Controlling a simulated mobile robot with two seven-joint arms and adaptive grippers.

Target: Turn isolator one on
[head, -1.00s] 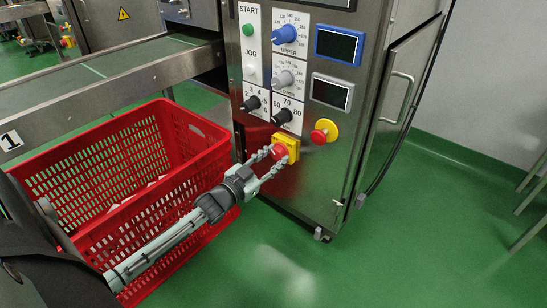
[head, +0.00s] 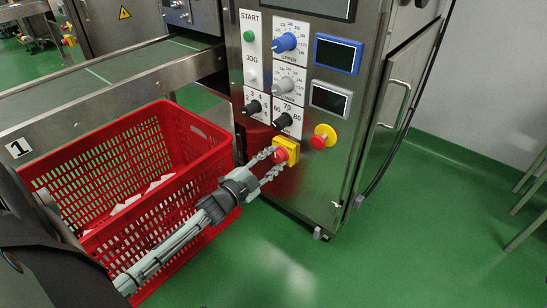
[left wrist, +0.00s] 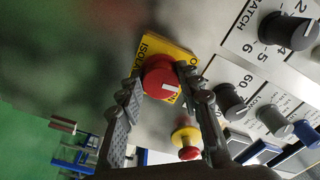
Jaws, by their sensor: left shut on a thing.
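The isolator is a red rotary knob (head: 280,155) on a yellow square plate (head: 293,149), low on the steel cabinet front. My left gripper (head: 273,162) comes in from the lower left with its fingers on either side of the red knob, shut on it. In the left wrist view the red knob (left wrist: 160,77) with a white mark sits between the two fingers (left wrist: 158,92). The yellow plate (left wrist: 154,47) behind it carries partly hidden lettering that starts "ISOLA". My right gripper is not in view.
A red and yellow emergency stop button (head: 320,139) sits just right of the isolator. Dials, a green start button (head: 249,36) and two displays are above. A red crate (head: 200,131) stands beneath my left arm, by a conveyor labelled 1 (head: 18,148).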

